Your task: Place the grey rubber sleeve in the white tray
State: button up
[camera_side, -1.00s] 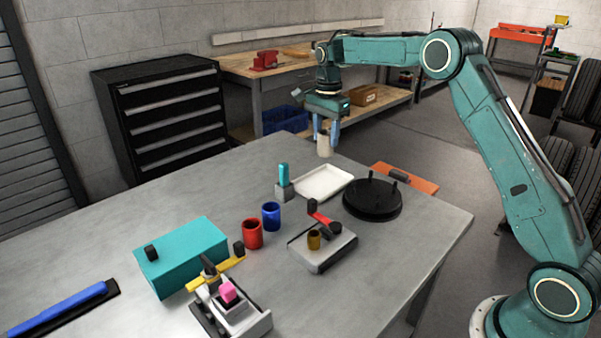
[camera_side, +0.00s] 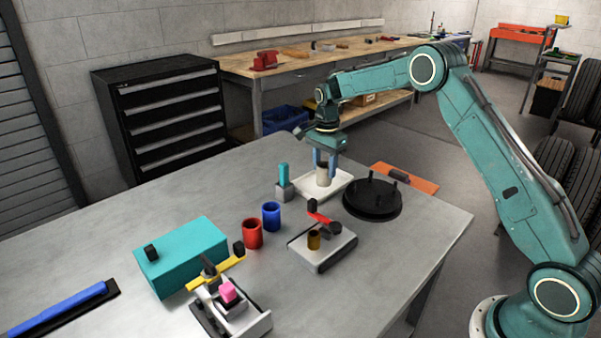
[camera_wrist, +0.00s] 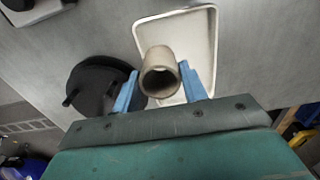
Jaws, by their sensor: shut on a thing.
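The grey rubber sleeve (camera_side: 323,173) is a short, pale hollow cylinder. It sits between the blue fingers of my gripper (camera_side: 325,164), which is shut on it. The sleeve is upright over the white tray (camera_side: 338,184), a shallow tray on the table; I cannot tell whether it touches the tray floor. In the wrist view the sleeve (camera_wrist: 160,72) shows its open end between the fingers, with the white tray (camera_wrist: 204,40) behind it.
A black round plate with pegs (camera_side: 372,199) stands just right of the tray. A grey block with a teal peg (camera_side: 284,184) is close on the left. A blue cup (camera_side: 271,216), a red cup (camera_side: 252,233) and a grey fixture (camera_side: 322,247) stand nearer the camera.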

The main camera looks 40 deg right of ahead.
jog(key=shift+f, duration=1.5)
jog(key=o, duration=0.9)
jog(key=shift+f, duration=0.1)
notch_tip(320, 180, up, 12)
jog(key=shift+r, duration=0.2)
